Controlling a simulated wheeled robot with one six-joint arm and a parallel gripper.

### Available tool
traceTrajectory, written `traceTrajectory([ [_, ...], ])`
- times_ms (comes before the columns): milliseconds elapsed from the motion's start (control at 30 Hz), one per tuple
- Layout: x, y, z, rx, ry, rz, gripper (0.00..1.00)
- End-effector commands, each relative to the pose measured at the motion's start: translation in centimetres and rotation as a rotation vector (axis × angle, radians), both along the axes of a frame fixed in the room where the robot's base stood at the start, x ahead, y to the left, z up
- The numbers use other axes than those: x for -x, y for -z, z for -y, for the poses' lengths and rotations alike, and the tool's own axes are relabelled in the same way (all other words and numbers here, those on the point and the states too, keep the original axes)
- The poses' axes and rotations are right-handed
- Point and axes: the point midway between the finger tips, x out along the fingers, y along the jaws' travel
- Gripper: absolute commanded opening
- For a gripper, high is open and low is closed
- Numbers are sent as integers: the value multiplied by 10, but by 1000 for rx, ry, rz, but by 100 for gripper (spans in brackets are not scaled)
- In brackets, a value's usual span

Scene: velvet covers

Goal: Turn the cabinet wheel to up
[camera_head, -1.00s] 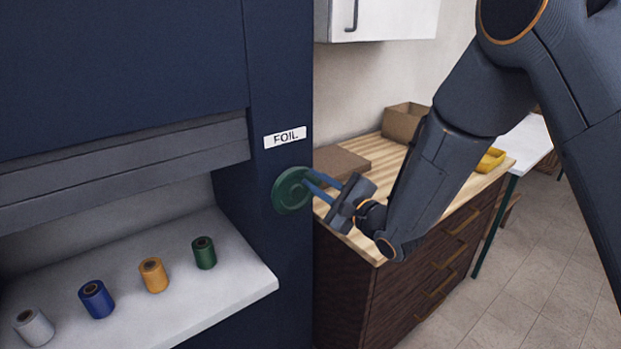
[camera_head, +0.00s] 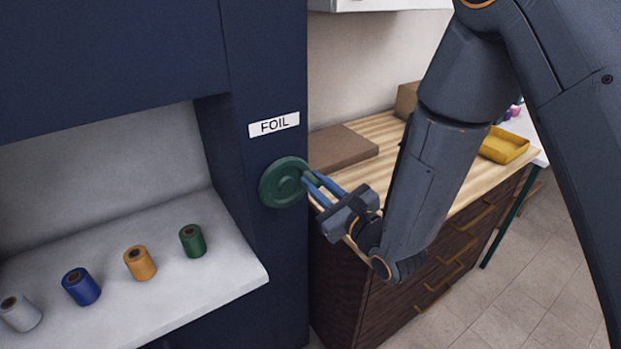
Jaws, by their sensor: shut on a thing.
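The cabinet wheel (camera_head: 283,184) is a round green disc on the narrow dark-blue front post, below a white label (camera_head: 274,125) reading FOIL. My gripper (camera_head: 308,182) reaches it from the right, with its blue fingers shut at the wheel's right side. The exact part between the fingertips is too small to make out. The cabinet (camera_head: 110,60) has an open bay left of the wheel, and no grey shutter shows across it.
On the bay's pale shelf (camera_head: 190,290) stand white (camera_head: 20,312), blue (camera_head: 81,287), orange (camera_head: 139,263) and green (camera_head: 193,241) rolls. Right of the cabinet is a wooden-topped drawer unit (camera_head: 385,135) with a brown board (camera_head: 340,148) and yellow tray (camera_head: 504,145), close behind my arm.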

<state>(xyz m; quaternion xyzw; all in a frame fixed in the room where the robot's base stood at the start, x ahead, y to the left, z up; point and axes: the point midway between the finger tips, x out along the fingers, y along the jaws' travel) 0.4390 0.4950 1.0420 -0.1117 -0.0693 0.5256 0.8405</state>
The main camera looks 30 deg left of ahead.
Motion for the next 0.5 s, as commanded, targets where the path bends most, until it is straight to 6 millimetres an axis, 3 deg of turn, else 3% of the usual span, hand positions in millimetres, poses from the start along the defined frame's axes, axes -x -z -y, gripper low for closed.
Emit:
traceTrajectory([
  [467, 2, 4, 3, -1, 7, -22, 0],
  [500, 2, 4, 3, -1, 6, -22, 18],
])
